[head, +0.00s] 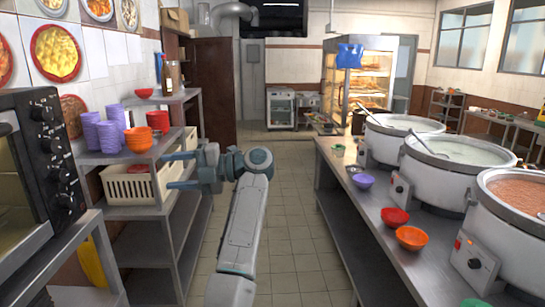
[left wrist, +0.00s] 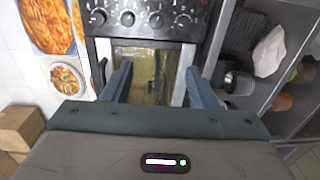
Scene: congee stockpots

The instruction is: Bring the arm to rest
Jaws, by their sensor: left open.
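My left gripper (head: 170,171) is in the left half of the head view, at the end of my grey arm, with its fingers pointing left. It is open, and I see nothing between its fingers. In the picture it overlaps the right end of a cream crate (head: 125,188) on the shelf; whether they touch I cannot tell. In the left wrist view the two fingers of the left gripper (left wrist: 160,85) stand apart, with the front of a black oven (left wrist: 150,20) beyond them. My right gripper is not in view.
The oven (head: 38,150) stands at the left. Purple cups (head: 110,130) and orange bowls (head: 138,138) are on the shelf. Large stockpots (head: 450,165) line the right counter, with a purple bowl (head: 363,181), a red bowl (head: 395,217) and an orange bowl (head: 410,238). The tiled aisle (head: 297,210) is clear.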

